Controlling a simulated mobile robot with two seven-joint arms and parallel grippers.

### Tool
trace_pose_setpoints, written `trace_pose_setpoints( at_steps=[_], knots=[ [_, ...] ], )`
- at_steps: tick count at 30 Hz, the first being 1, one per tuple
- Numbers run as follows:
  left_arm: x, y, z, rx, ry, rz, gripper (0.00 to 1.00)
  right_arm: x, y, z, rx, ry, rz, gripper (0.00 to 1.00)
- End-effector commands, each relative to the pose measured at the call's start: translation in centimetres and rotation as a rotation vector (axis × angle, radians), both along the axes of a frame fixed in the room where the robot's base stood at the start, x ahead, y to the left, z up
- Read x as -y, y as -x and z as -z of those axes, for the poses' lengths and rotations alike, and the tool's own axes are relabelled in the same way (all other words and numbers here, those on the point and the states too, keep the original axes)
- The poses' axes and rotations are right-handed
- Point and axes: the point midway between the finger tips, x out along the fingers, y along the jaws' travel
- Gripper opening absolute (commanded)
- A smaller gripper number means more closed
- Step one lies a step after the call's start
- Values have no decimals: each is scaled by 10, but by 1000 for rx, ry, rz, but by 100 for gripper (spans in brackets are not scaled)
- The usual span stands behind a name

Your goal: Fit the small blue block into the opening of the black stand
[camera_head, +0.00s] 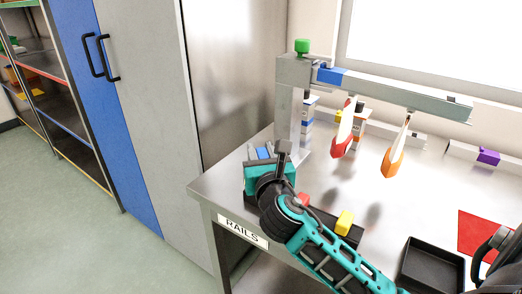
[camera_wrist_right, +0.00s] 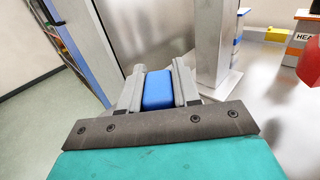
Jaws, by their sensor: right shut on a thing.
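A small blue block (camera_head: 263,153) is between the fingers of my right gripper (camera_head: 262,154), near the left corner of the table. In the right wrist view the same blue block (camera_wrist_right: 158,90) sits between the two grey fingers (camera_wrist_right: 158,88), which are shut on it. A low black stand (camera_head: 354,238) lies on the table, with a red block (camera_head: 303,199) and a yellow block (camera_head: 345,222) on it. My right forearm hides part of this stand, and I cannot make out its opening. My left gripper is not in view.
A grey post (camera_head: 292,105) stands close behind the gripper and carries a horizontal rail (camera_head: 400,92). A black tray (camera_head: 433,265) and red mat (camera_head: 483,235) are at right. A tall cabinet (camera_head: 150,100) adjoins the table's left.

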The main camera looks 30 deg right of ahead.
Motion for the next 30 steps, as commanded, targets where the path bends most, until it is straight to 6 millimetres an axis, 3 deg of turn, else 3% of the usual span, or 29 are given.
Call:
trace_pose_setpoints(
  at_steps=[3,12,30],
  knots=[
    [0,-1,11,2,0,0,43,0,0,17,-2,0,-1,2],
    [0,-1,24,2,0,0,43,0,0,37,0,1,-2,2],
    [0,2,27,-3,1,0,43,0,0,40,0,0,-1,2]
  ],
)
